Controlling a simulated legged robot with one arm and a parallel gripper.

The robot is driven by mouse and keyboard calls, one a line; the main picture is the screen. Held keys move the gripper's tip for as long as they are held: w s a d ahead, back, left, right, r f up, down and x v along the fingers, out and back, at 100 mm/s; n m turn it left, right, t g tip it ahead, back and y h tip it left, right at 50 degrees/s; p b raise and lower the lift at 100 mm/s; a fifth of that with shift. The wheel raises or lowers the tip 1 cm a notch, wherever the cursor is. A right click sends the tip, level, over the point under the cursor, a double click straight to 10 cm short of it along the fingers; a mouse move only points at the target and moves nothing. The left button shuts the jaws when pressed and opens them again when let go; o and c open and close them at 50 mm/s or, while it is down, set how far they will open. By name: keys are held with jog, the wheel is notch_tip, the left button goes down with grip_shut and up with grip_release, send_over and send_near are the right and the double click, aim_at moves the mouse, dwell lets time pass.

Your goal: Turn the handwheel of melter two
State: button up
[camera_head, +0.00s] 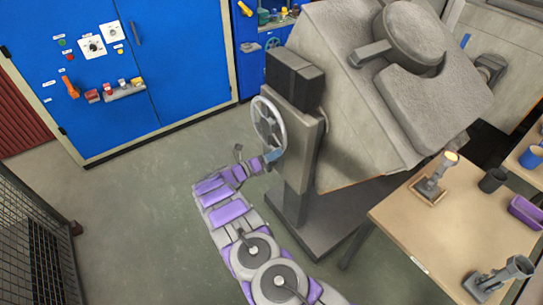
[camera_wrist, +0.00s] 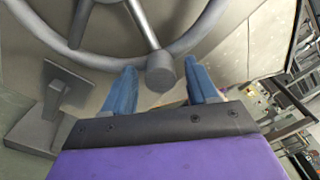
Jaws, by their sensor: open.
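The grey handwheel (camera_head: 269,124) is mounted on the side of the large grey tilted melter (camera_head: 345,110). In the wrist view the handwheel's rim and spokes (camera_wrist: 150,25) fill the top. A round grey handle knob (camera_wrist: 160,72) sticks out from the rim there. My gripper (camera_wrist: 160,66) is open, its two blue fingers on either side of the knob with gaps showing. I cannot tell how deep the knob sits between them. In the head view my gripper (camera_head: 274,157) is at the lower part of the handwheel and hides some of its rim.
A blue cabinet (camera_head: 175,60) with switches and an orange handle stands at the back left. A wooden table (camera_head: 440,235) with a tool stand, cups and a purple bin is at the right. A mesh fence (camera_head: 35,235) is at the left. Floor around my arm is clear.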

jog(key=p+v, duration=0.3)
jog(key=v, duration=1.4)
jog(key=shift+a, duration=0.25)
